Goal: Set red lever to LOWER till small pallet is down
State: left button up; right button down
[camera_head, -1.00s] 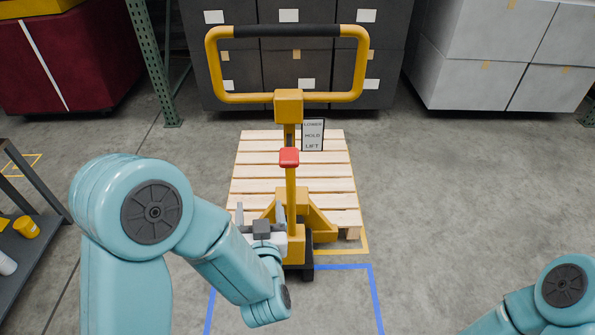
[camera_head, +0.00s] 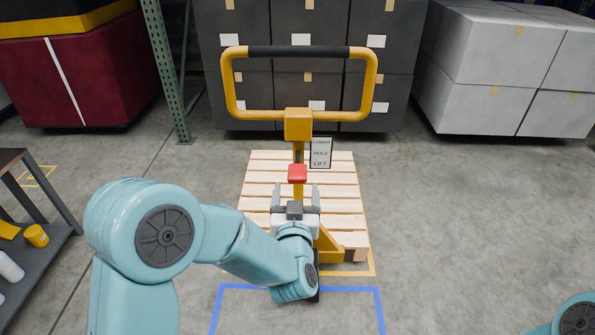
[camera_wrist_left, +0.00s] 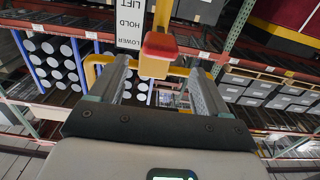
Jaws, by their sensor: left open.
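The red lever (camera_head: 297,173) sticks out from the yellow post of the pallet jack (camera_head: 299,125). A sign (camera_head: 320,153) beside the post reads LOWER, HOLD, LIFT from top to bottom; I cannot tell which mark the lever is at. The small wooden pallet (camera_head: 262,177) sits behind the post; its height above the floor is unclear. My left gripper (camera_head: 296,196) is open and empty just below the lever. In the left wrist view the red knob (camera_wrist_left: 159,46) shows just beyond and between the fingertips, with no clear contact. My right gripper is out of view.
The yellow handle loop (camera_head: 300,118) rises above the lever. Dark crates (camera_head: 240,95) stand behind, white crates (camera_head: 480,90) at right, a dark red one (camera_head: 85,80) at left. A grey cart (camera_head: 60,235) is at far left. The floor at right is clear.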

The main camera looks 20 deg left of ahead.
aim_at(297, 179)
pick_arm(q)
jog(key=x, duration=0.7)
jog(key=shift+w+f+p, duration=0.1)
jog(key=shift+p, duration=0.3)
jog(key=shift+c, duration=0.3)
